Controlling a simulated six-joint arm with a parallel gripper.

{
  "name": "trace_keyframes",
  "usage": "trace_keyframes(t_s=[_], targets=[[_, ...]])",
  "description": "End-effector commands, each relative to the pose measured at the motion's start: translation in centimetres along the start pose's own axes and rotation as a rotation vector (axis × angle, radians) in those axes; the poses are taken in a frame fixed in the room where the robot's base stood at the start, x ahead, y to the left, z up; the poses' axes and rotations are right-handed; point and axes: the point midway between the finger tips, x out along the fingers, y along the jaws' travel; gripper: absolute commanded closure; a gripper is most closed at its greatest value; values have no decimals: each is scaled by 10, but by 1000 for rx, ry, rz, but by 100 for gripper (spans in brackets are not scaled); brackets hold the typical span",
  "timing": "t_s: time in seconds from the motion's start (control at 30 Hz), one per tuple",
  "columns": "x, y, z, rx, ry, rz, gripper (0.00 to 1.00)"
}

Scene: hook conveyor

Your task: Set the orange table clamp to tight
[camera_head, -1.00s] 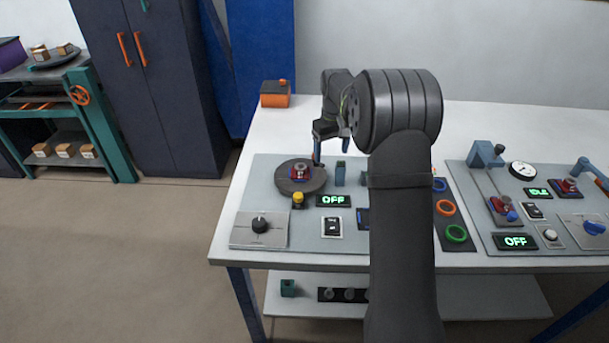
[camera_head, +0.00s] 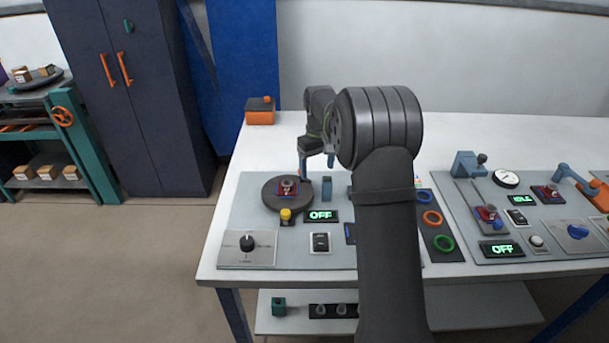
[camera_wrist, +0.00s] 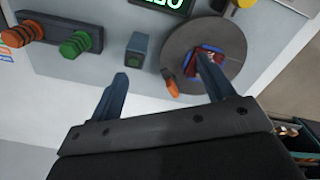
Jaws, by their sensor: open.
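An orange clamp lever (camera_wrist: 171,88) sits at the rim of the round dark turntable (camera_wrist: 229,52) in the wrist view. I take this lever for the table clamp; I cannot tell its setting. In the head view the turntable (camera_head: 268,198) is at the left of the bench, and the clamp is mostly hidden by a fingertip. My gripper (camera_wrist: 165,90) is open and empty. In the wrist view its two blue fingers stand apart, with the clamp between them in the picture. In the head view my gripper (camera_head: 316,164) is just behind the turntable; contact cannot be told.
A red and blue part (camera_head: 288,188) sits on the turntable. A small blue-grey post (camera_head: 326,188) stands to its right. A yellow button (camera_head: 286,215), an OFF display (camera_head: 321,216) and a black dial (camera_head: 247,243) are in front. An orange-fronted box (camera_head: 260,116) stands behind.

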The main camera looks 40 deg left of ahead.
Motion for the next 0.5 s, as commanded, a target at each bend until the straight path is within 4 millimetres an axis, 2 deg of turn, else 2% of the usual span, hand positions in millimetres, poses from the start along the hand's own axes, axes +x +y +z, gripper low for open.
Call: trace_keyframes(t_s=[0.07,0.17,0.27,0.5], targets=[[0,0,0,0,0,0,27],[-2,0,-3,-5,1,0,47],[-12,2,-15,-28,3,1,66],[-62,4,-60,-146,5,2,67]])
